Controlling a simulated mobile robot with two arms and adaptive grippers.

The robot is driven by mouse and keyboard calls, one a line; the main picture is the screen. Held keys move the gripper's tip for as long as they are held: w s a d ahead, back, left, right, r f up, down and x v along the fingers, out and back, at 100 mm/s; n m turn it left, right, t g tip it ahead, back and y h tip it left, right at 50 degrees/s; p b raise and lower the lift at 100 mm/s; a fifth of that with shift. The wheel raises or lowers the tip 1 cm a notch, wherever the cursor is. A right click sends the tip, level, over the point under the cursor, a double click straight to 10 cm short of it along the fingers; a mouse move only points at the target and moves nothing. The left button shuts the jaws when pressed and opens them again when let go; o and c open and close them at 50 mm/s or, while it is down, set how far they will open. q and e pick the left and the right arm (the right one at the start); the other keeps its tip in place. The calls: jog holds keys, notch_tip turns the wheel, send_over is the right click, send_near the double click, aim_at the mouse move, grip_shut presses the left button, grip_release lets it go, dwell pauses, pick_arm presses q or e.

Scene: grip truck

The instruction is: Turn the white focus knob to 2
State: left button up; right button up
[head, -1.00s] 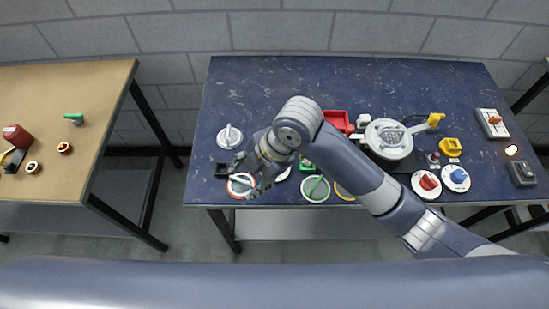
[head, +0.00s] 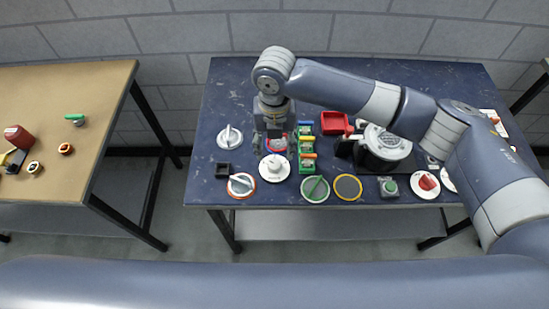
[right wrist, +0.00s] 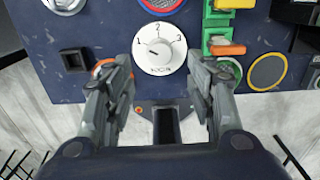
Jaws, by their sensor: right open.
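The white focus knob is a round white dial (head: 274,168) near the front of the blue table. The right wrist view shows it (right wrist: 158,50) from above, marked 1, 2 and 3, with a short dark mark pointing left toward the 1. My right gripper (head: 273,142) hangs fingers-down just behind the dial in the head view. In the right wrist view its two fingers (right wrist: 160,62) are spread wide on either side of the dial, and nothing is between them. I cannot tell how high they are above it. My left gripper is not in view.
Left of the dial are a red-ringed knob (head: 241,185), a black square holder (head: 223,170) and a grey-white knob (head: 229,136). Right of it are green blocks with coloured tops (head: 306,150), green-ringed (head: 315,189) and yellow-ringed (head: 347,187) discs, and a red tray (head: 335,123).

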aim_at(275, 164)
notch_tip(275, 164, down, 7)
jog(key=shift+f+p, duration=0.1)
jog(key=shift+p, duration=0.35)
jog(key=c, duration=1.1)
